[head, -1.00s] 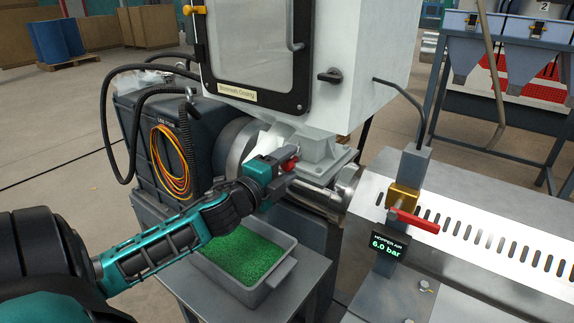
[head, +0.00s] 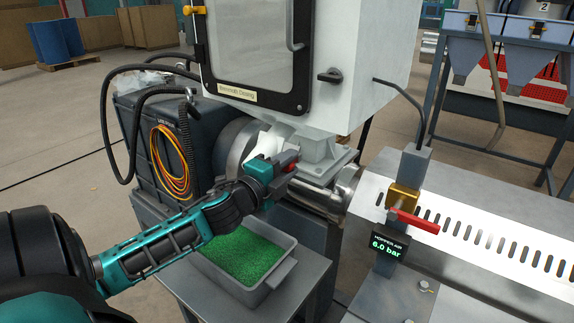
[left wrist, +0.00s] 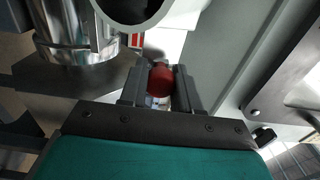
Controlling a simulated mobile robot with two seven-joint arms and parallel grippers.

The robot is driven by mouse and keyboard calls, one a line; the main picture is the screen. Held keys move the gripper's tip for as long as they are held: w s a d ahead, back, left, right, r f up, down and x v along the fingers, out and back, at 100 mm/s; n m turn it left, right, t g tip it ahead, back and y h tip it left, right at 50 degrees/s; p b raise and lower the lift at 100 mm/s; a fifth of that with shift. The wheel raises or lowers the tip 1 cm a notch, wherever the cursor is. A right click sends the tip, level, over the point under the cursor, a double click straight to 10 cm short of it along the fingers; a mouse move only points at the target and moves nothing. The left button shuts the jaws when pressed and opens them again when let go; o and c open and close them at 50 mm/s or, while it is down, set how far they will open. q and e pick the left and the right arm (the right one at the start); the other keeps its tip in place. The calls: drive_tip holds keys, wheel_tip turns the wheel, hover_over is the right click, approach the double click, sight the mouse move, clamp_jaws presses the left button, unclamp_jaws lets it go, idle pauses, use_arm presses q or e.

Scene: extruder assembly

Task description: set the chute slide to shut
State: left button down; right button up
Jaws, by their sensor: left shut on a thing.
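The pale chute (head: 268,146) is just behind the gripper. The slide plate itself is mostly hidden, so I cannot tell its position. My right gripper is not in view.
A grey tray of green pellets (head: 285,273) stands below my left arm. The hopper housing (head: 365,60) hangs close above the gripper. The bare metal barrel (head: 318,198) lies to its right. A red-handled valve (head: 416,221) and its 6.0 bar display (head: 385,244) stand farther right.

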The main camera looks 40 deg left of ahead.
use_arm(q)
drive_tip(key=a+p, duration=0.1)
drive_tip(key=a, duration=0.1)
drive_tip(key=shift+s+a, duration=0.15)
drive_tip(key=shift+a, duration=0.25)
drive_tip(key=c, duration=0.8)
unclamp_jaws()
drive_tip(key=s+d, duration=0.1)
drive_tip(key=s, duration=1.1)
drive_tip(key=shift+s+d, duration=0.25)
drive_tip(key=shift+s, duration=0.15)
drive_tip(key=shift+s, duration=0.1)
